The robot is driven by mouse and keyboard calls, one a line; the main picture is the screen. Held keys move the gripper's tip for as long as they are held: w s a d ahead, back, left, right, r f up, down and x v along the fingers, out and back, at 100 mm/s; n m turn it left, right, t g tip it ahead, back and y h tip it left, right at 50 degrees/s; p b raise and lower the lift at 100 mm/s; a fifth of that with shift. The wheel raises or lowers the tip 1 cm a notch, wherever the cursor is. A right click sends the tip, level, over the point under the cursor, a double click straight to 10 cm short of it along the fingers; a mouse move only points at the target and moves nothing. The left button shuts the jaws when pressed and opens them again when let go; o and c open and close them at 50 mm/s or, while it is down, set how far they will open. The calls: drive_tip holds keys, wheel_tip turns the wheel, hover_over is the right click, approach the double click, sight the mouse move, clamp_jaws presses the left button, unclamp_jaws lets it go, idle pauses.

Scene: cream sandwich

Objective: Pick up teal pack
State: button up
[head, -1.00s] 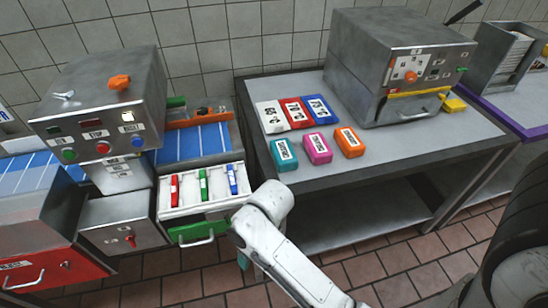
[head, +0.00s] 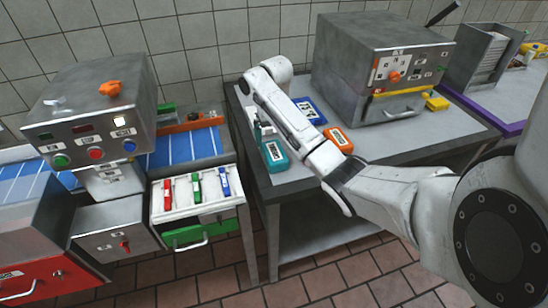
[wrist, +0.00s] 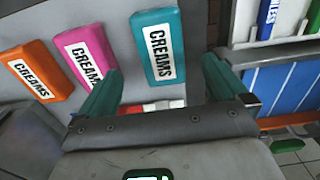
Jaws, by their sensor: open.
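The teal pack (head: 275,154) lies on the grey table near its left front edge, labelled CREAMS in the wrist view (wrist: 159,48). My gripper (wrist: 158,82) has two teal fingers spread apart, with nothing between them. In the wrist view the teal pack lies just beyond the fingertips, roughly between them and nearer the right one. In the head view my white arm reaches over the table and hides most of the gripper, which is beside the teal pack.
A pink pack (wrist: 84,52) and an orange pack (wrist: 34,71) lie beside the teal one. A blue pack (head: 309,110) shows past my arm. A metal machine (head: 378,60) stands behind. An open drawer (head: 196,197) with several coloured markers is left of the table.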

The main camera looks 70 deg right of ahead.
sight(274, 151)
drive_tip(key=shift+w+d+f+p, duration=0.1)
drive_tip(key=shift+f+p, duration=0.25)
drive_tip(key=shift+f, duration=1.85)
drive_tip(key=shift+w+d+f+p, duration=0.1)
drive_tip(key=shift+f+p, duration=0.25)
drive_tip(key=shift+f, duration=1.8)
drive_tip(key=c, duration=1)
